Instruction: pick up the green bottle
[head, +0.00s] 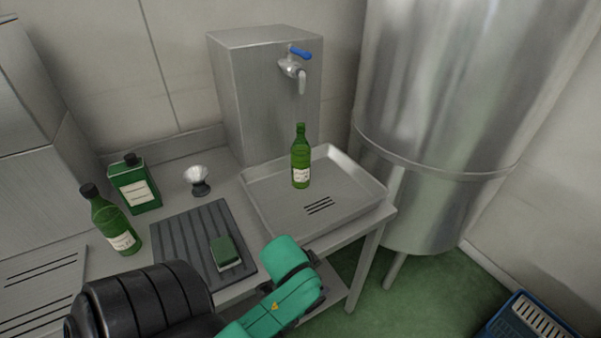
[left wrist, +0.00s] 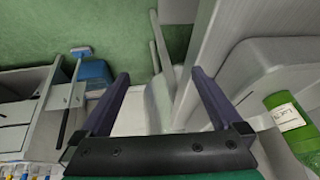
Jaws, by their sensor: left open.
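A green bottle (head: 300,164) with a pale label stands upright in the shallow metal tray (head: 347,205) below the tap. A second green bottle (head: 113,225) with a black cap stands on the counter at the left. In the left wrist view, a green bottle (left wrist: 291,124) with a white label shows at the right edge, partly cut off, outside the jaws. My left gripper (left wrist: 160,73) is open with nothing between its fingers. In the head view only my green and black left arm links show, in front of the counter. My right gripper is not in view.
A green tin (head: 134,187), a small brush (head: 198,180) and a dark ribbed mat (head: 180,235) with a green sponge (head: 226,251) are on the counter. A tap (head: 294,66) overhangs behind the tray.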

